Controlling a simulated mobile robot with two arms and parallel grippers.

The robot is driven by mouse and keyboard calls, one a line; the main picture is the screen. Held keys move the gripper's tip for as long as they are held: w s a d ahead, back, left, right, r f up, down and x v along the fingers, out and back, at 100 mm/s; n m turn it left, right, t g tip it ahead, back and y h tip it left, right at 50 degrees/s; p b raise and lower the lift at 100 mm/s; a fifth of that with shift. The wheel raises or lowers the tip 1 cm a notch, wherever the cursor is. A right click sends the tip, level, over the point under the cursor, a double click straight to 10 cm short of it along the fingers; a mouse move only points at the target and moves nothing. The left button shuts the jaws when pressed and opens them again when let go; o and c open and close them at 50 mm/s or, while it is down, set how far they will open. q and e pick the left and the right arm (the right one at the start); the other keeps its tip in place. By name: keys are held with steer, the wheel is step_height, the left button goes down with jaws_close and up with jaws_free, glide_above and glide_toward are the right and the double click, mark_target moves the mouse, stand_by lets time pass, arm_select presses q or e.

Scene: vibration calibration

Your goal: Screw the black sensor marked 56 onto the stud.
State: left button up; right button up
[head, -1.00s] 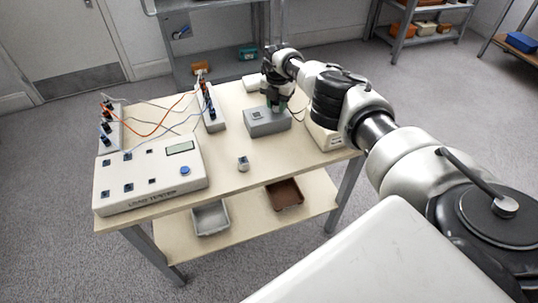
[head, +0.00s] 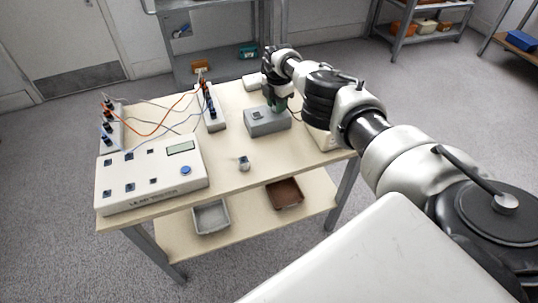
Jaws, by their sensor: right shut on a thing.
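My right gripper (head: 277,104) reaches in from the right and points down at the top of a grey block (head: 266,126) on the table. The stud cannot be made out; the gripper covers the right part of the block's top. I cannot tell whether the held thing touches the block. My left gripper is not in view.
A small light fitting with a dark top (head: 243,163) stands near the table's (head: 225,168) front. A white tester box (head: 150,182) is at left, with wired terminal strips behind it. A white box (head: 322,138) sits under my right arm. Grey (head: 210,218) and brown (head: 285,194) trays lie on the lower shelf.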

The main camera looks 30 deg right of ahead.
steer(key=m, duration=0.4)
steer(key=o, duration=1)
steer(key=shift+w, duration=0.1)
steer(key=shift+c, duration=0.3)
steer(key=n, duration=0.4)
steer(key=shift+n+b, duration=0.7)
steer(key=shift+n, duration=1.2)
